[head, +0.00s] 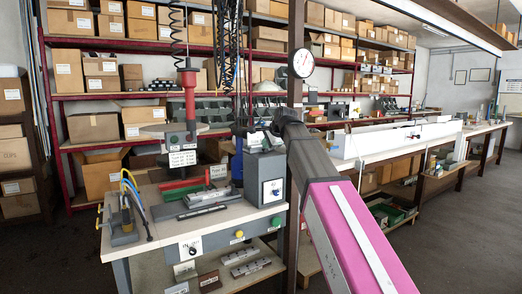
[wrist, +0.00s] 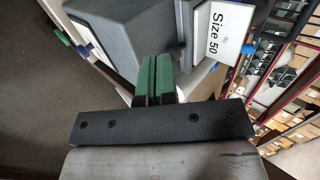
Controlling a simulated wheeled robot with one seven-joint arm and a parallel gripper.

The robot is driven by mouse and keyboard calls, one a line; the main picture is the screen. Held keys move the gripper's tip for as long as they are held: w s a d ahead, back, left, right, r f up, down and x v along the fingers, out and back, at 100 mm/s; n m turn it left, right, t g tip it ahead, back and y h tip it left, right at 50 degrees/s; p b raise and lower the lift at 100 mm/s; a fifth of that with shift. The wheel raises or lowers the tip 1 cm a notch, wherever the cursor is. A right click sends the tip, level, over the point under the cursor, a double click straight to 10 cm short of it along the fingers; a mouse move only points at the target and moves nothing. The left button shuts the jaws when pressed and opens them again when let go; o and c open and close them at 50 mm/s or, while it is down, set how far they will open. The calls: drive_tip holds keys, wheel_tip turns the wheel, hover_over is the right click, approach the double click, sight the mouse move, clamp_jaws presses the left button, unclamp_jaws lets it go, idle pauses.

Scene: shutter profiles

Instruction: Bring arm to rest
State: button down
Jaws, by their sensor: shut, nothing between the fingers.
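My gripper (wrist: 154,62) shows in the wrist view as two green fingers side by side on a dark bar. The fingers are shut and empty. Their tips appear in front of a dark grey machine housing (wrist: 140,30); I cannot tell whether they touch it. In the head view my arm, with a grey link and a pink link with a white stripe, reaches from the bottom right up toward the middle. My fingers cannot be made out clearly there.
A workbench (head: 155,232) holds a grey box-shaped machine (head: 265,178), a red and grey press (head: 188,95) and metal profiles (head: 208,196). A "Size 50" sign (wrist: 228,32) shows beside the fingers. Open floor (head: 470,210) lies right.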

drive_tip(key=v, duration=0.4)
drive_tip(key=s+d+f+n+g+h, duration=0.15)
drive_tip(key=d+f, duration=0.25)
drive_tip(key=f, duration=0.7)
drive_tip(key=s+d+f+n+g+h, duration=0.15)
drive_tip(key=d+f, duration=0.25)
drive_tip(key=f, duration=0.6)
drive_tip(key=s+d+f+n, duration=0.2)
drive_tip(key=s+d+f, duration=0.15)
drive_tip(key=f, duration=0.75)
drive_tip(key=s+d+f+n+g+h, duration=0.1)
drive_tip(key=s+d+f+n+g, duration=0.1)
drive_tip(key=s+d+f, duration=0.3)
drive_tip(key=s+d+f+n+g+h, duration=0.1)
drive_tip(key=s+d+f+n+g, duration=0.1)
drive_tip(key=s+d+f, duration=0.4)
drive_tip(key=s+f+n, duration=0.1)
drive_tip(key=s+f, duration=0.2)
drive_tip(key=f, duration=0.3)
drive_tip(key=s+f, duration=0.2)
drive_tip(key=f, duration=0.4)
drive_tip(key=shift+s+f+n+g+h, duration=0.3)
drive_tip(key=shift+s+n, duration=0.05)
drive_tip(key=shift+n, duration=0.05)
